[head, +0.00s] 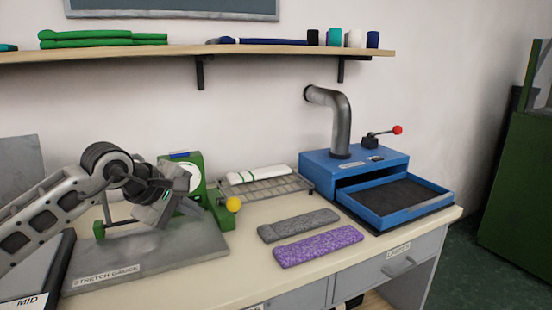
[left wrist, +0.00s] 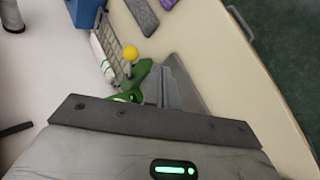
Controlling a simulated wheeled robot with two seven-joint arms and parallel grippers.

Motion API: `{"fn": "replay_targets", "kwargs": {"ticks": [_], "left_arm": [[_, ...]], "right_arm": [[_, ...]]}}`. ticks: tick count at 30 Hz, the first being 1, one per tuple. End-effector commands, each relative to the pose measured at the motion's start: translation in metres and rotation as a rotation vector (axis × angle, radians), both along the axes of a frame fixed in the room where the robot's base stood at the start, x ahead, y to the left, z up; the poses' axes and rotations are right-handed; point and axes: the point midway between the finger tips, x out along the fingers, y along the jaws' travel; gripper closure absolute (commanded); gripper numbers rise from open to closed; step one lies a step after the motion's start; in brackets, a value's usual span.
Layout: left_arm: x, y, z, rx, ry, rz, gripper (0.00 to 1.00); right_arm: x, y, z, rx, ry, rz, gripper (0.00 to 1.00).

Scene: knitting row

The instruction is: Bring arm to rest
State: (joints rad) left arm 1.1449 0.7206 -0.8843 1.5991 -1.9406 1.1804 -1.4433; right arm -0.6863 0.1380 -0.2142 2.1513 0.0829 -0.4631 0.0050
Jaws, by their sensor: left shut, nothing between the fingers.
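My left arm comes in from the left in the head view. My left gripper (head: 160,205) is shut and empty, over the grey base plate of the stretch gauge (head: 190,245). It is in front of the gauge's green body and hides part of it; I cannot tell whether they touch. The gauge's yellow knob (head: 233,204) shows to the right of the gripper. In the left wrist view the yellow knob (left wrist: 131,53) and green gauge parts (left wrist: 140,80) show beyond my grey wrist housing. My right gripper is in neither view.
A grey knitted strip (head: 298,226) and a purple strip (head: 318,247) lie on the table (head: 240,278). A white roll (head: 258,174) lies on a wire rack (head: 262,188). A blue machine (head: 355,165) with an open tray (head: 435,195) stands at right. A shelf (head: 200,53) hangs above.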

Motion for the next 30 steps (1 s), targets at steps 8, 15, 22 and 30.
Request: {"fn": "replay_targets", "kwargs": {"ticks": [8, 15, 22, 30], "left_arm": [[-0.09, -0.138, -0.05, -0.933, 0.56, 0.053, 1.0], [-0.127, -0.142, -0.058, -1.928, 1.374, 0.511, 1.0], [-0.159, -0.067, -0.169, 1.909, -1.444, -0.904, 1.0], [-0.258, -0.026, -0.286, 1.155, -0.797, -0.771, 1.0]], "right_arm": [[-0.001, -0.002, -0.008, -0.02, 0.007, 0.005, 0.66], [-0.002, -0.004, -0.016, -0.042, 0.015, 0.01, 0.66], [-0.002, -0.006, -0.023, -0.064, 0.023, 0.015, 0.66], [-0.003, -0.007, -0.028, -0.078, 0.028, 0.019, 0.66]]}}
